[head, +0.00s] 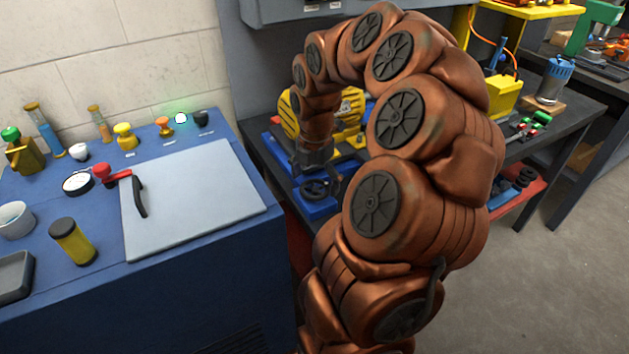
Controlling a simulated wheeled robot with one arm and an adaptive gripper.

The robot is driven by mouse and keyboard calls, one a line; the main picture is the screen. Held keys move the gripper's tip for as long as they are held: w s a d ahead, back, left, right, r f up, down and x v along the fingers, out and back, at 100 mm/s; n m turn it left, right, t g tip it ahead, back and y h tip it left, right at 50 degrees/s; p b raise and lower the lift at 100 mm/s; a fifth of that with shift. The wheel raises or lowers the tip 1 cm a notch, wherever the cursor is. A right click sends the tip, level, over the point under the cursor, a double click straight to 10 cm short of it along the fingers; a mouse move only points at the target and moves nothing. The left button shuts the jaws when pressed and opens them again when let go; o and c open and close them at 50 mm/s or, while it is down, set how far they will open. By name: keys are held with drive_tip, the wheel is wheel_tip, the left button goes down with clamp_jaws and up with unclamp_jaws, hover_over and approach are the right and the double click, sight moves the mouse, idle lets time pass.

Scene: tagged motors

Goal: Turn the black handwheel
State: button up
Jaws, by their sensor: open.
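The black handwheel (314,190) sits low on a blue base (318,211), on the dark bench behind the blue cabinet. My copper arm arches over from the right and points down at it. My gripper (317,175) is small in the head view, open, and right at or just above the handwheel. I cannot tell whether the fingers touch the wheel or stand around its rim. My gripper and wrist cover part of the wheel's far side.
A yellow machine (349,108) stands close behind my wrist, partly hidden. The blue cabinet (240,236) with a grey lid (190,195) and several knobs is on the left.

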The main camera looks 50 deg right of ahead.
drive_tip(key=shift+f, duration=0.1)
drive_tip(key=c, duration=1.1)
drive_tip(key=shift+m+b, duration=0.3)
